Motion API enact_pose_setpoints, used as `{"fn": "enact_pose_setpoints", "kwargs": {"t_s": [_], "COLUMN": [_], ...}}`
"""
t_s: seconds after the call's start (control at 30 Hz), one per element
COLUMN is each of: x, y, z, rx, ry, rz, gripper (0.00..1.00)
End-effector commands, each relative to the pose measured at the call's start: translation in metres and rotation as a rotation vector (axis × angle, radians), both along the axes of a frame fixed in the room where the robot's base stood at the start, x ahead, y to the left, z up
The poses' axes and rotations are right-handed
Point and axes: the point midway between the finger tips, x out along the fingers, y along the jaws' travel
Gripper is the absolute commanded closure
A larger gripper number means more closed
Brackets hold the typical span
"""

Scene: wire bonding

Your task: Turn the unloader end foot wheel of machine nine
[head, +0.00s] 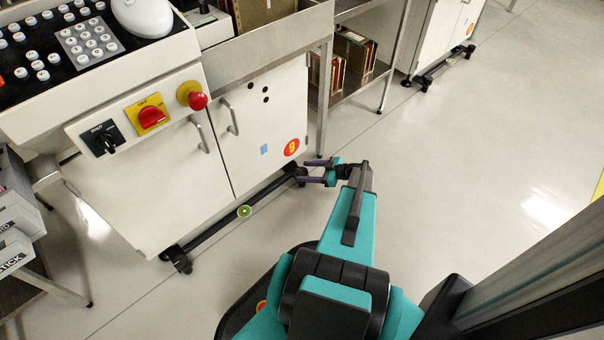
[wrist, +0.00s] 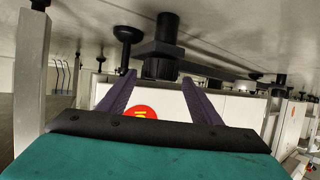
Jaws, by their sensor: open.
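Machine nine is a white cabinet (head: 255,125) with a red-orange 9 label (head: 291,147); the label also shows in the wrist view (wrist: 141,112). A dark foot bar runs along its base. The black foot wheel (wrist: 160,68) at the bar's right end in the head view sits in the wrist view between my purple fingertips, with a black cylinder on its far side against the floor. My gripper (head: 305,171) is open, low by that bar end, one finger on each side of the wheel. I cannot tell whether either finger touches it.
A steel table leg (head: 322,95) stands close behind my gripper. A black disc foot (wrist: 126,35) is near my left finger in the wrist view. Floor at right is clear.

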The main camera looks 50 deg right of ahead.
Motion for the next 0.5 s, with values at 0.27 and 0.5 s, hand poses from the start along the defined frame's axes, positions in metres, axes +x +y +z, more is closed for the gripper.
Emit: {"fn": "enact_pose_setpoints", "kwargs": {"t_s": [0.27,0.5], "x": [0.02,0.022], "y": [0.009,0.009], "z": [-0.01,-0.01], "rx": [0.0,0.001], "ry": [0.001,0.0], "rz": [0.001,0.0], "gripper": [0.42,0.42]}}
